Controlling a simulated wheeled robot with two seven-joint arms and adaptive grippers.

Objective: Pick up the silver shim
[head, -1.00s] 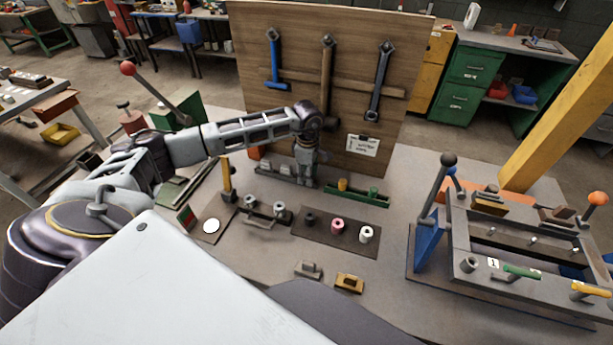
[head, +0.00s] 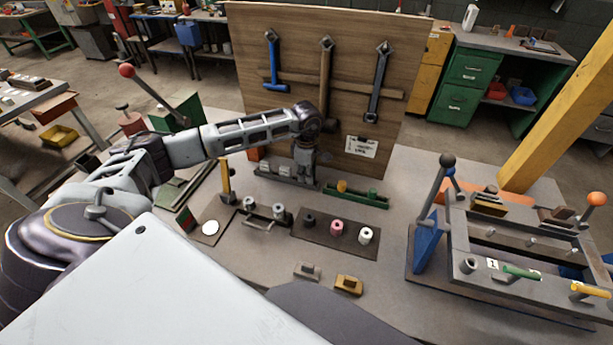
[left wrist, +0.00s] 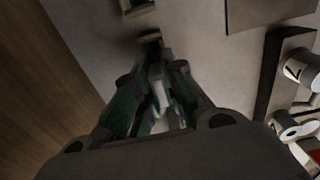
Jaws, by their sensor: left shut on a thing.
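My left gripper (head: 303,176) points down at the right end of a grey tray (head: 268,175) in front of the wooden tool board. In the left wrist view its dark green fingers (left wrist: 155,75) are closed around a pale silver piece (left wrist: 160,96), which I take for the silver shim; the view is dim and blurred, and the fingers hide most of it. Small silver-grey blocks (head: 284,169) show in the tray, left of the gripper. I cannot tell whether the held piece is clear of the tray. My right gripper is not in view.
A green tray (head: 357,197) with a yellow and a green piece stands right of the gripper. Spools stand on a dark mat (head: 318,243) nearer. The wooden tool board (head: 352,125) rises close behind. A metal fixture (head: 480,260) stands at right.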

